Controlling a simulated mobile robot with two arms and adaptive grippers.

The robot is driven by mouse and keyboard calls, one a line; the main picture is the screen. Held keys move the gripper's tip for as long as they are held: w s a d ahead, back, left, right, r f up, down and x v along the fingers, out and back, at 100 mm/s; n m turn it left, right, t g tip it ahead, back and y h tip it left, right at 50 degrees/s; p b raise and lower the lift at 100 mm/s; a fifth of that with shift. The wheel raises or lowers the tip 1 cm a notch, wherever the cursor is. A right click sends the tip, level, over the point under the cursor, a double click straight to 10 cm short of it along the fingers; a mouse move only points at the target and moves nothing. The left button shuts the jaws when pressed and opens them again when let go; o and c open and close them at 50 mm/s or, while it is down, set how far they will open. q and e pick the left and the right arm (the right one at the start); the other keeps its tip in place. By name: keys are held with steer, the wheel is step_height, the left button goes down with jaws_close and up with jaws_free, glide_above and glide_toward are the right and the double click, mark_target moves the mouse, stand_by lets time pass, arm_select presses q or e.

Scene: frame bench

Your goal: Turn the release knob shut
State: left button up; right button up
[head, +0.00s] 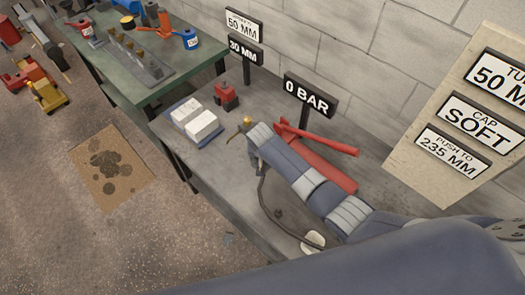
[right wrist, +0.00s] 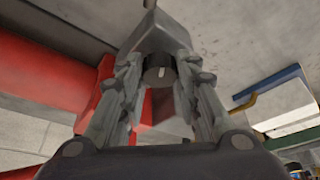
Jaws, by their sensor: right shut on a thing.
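The release knob (right wrist: 156,77) is a small black cylinder with a short white mark on its face, on a grey block (right wrist: 155,35) in the right wrist view. The mark looks nearly upright in that view. My right gripper (right wrist: 161,68) is shut on the knob, one finger on each side of it. In the head view my right arm reaches in from the right, over the red pump (head: 342,178), and covers the knob and the fingertips. The red pump body also shows left of the fingers in the wrist view (right wrist: 45,80). My left gripper is out of view.
A "0 BAR" sign (head: 309,95) stands behind the pump. White blocks (head: 198,122) on a blue tray and a red block (head: 226,97) lie farther left. A dark hose (head: 266,205) runs along the bench's front. A green table (head: 120,75) with tools stands at upper left.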

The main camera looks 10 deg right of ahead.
steer(key=m+h, duration=0.1)
steer(key=m, duration=0.1)
steer(key=shift+a+f+m, duration=0.1)
steer(key=shift+a+m, duration=0.05)
steer(key=shift+m, duration=0.25)
steer(key=shift+m+g+h+b, duration=0.5)
steer(key=shift+m+b, duration=0.35)
steer(key=shift+m, duration=0.75)
steer(key=shift+w, duration=0.1)
steer(key=o, duration=1.1)
steer(key=shift+c, duration=0.2)
